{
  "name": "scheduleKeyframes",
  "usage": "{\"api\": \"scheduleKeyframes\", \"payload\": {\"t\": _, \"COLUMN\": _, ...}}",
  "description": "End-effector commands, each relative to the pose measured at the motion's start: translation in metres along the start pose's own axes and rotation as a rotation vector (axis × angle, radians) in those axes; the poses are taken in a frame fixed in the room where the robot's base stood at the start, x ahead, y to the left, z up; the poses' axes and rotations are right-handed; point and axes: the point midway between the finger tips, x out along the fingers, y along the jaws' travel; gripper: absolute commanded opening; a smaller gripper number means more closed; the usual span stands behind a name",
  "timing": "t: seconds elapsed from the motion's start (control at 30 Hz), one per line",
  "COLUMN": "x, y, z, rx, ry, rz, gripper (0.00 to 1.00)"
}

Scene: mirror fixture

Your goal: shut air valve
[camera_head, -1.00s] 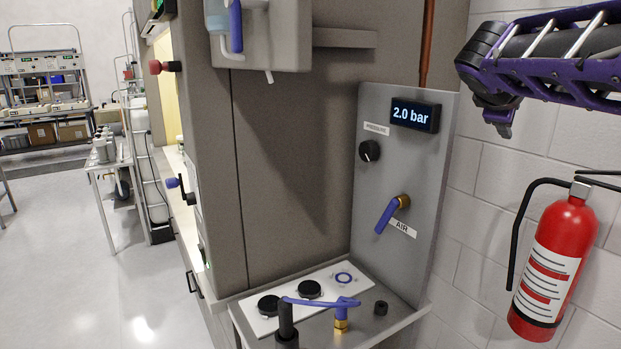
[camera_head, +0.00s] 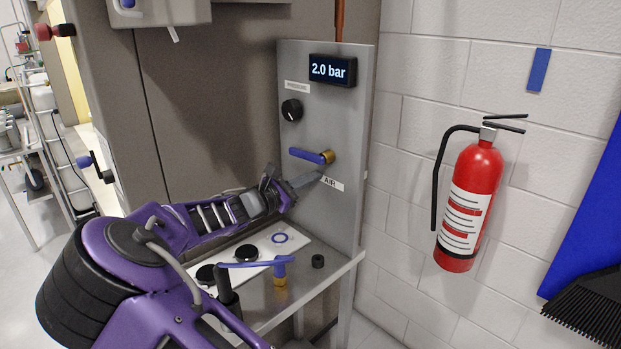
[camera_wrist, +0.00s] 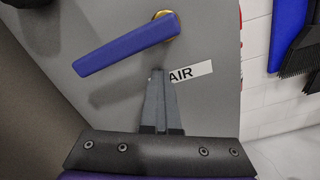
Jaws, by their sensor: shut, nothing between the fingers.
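The air valve has a blue lever (camera_head: 308,156) on a brass stem (camera_head: 328,157), on the grey panel (camera_head: 300,221) above the AIR label (camera_head: 333,184). The lever points left, almost level. It also shows in the wrist view (camera_wrist: 125,46), running left and slightly down from its brass pivot. My gripper (camera_head: 316,177) is just below the lever, fingers towards the panel beside the AIR label. In the wrist view my gripper (camera_wrist: 158,74) is shut and empty, its tips below the lever with a small gap showing. Contact with the panel cannot be told.
A display reading 2.0 bar (camera_head: 333,70) and a black pressure knob (camera_head: 292,110) are higher on the panel. A blue-handled tap (camera_head: 280,268) stands on the shelf below. A red fire extinguisher (camera_head: 470,205) hangs on the wall to the right.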

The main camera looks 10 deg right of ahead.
Motion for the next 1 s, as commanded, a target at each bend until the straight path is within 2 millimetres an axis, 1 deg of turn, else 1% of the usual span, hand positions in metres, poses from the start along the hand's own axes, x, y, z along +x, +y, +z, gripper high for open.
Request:
{"api": "scheduleKeyframes", "payload": {"t": 0.9, "x": 0.0001, "y": 0.0000, "z": 0.0001, "rx": 0.000, "ry": -0.002, "rz": 0.000, "gripper": 0.00}}
{"api": "scheduleKeyframes", "payload": {"t": 0.93, "x": 0.0001, "y": 0.0000, "z": 0.0001, "rx": 0.000, "ry": -0.002, "rz": 0.000, "gripper": 0.03}}
{"api": "scheduleKeyframes", "payload": {"t": 1.0, "x": 0.0001, "y": 0.0000, "z": 0.0001, "rx": 0.000, "ry": -0.002, "rz": 0.000, "gripper": 0.15}}
